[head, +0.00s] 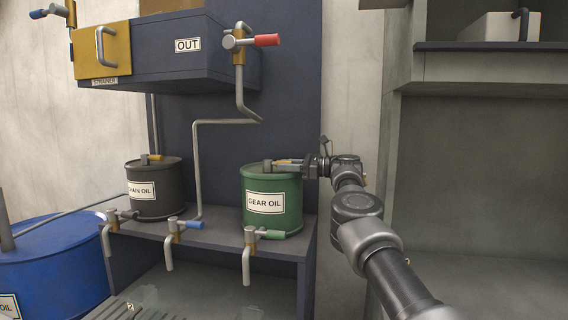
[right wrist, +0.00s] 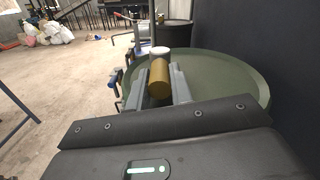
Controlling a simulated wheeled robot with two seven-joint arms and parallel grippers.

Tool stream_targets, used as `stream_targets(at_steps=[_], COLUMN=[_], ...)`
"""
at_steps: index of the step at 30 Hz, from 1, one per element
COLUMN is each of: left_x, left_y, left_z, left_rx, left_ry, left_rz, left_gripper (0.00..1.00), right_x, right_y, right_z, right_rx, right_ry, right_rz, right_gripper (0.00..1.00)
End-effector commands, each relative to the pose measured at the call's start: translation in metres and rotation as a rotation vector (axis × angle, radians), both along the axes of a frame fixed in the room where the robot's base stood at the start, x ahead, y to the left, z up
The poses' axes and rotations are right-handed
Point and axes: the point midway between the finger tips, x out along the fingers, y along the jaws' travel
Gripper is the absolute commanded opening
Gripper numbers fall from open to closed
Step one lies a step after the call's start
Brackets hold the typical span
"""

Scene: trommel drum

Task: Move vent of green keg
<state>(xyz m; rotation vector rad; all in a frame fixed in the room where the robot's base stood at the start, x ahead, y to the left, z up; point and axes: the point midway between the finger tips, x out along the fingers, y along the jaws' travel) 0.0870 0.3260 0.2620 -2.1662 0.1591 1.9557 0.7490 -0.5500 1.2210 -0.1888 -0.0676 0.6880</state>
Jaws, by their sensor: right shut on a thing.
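The green keg (head: 272,213), labelled GEAR OIL, stands on the dark shelf on the right side of the stand. Its green top also shows in the right wrist view (right wrist: 215,75). The vent is a brass cylinder (right wrist: 159,77) with a pale round cap behind it, on the keg's top. My right gripper (head: 280,164) reaches in from the right over the keg's top. In the right wrist view its two grey fingers (right wrist: 158,88) are shut on the brass vent, one on each side. My left gripper is not in view.
A black keg (head: 154,190) stands left on the same shelf (head: 215,238). Taps with blue and green handles (head: 271,235) hang along its front edge. A dark tank (head: 200,58) with a red-handled valve is above. A blue drum (head: 55,262) stands lower left.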

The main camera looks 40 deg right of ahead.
Motion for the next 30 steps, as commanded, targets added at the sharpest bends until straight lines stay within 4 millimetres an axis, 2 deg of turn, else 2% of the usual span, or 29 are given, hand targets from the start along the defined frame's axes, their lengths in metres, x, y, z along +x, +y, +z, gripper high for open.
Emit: stream_targets(at_steps=[13,14,18,28,30], left_x=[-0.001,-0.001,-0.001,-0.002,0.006], left_y=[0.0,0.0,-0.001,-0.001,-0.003], left_z=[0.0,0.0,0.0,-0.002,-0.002], left_rx=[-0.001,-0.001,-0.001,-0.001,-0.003], left_ry=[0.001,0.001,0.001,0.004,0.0], left_rz=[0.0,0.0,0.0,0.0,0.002], left_gripper=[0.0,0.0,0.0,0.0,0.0], right_x=[0.0,0.0,0.0,-0.003,-0.009], right_y=[0.002,0.002,0.001,-0.003,-0.008], right_z=[-0.001,-0.001,-0.001,-0.001,-0.003], right_rx=[0.0,0.0,0.0,0.0,-0.001], right_ry=[0.001,0.001,0.0,0.0,0.0], right_rz=[0.01,0.01,0.008,0.005,0.002], right_gripper=[0.0,0.26,0.43,0.43,0.43])
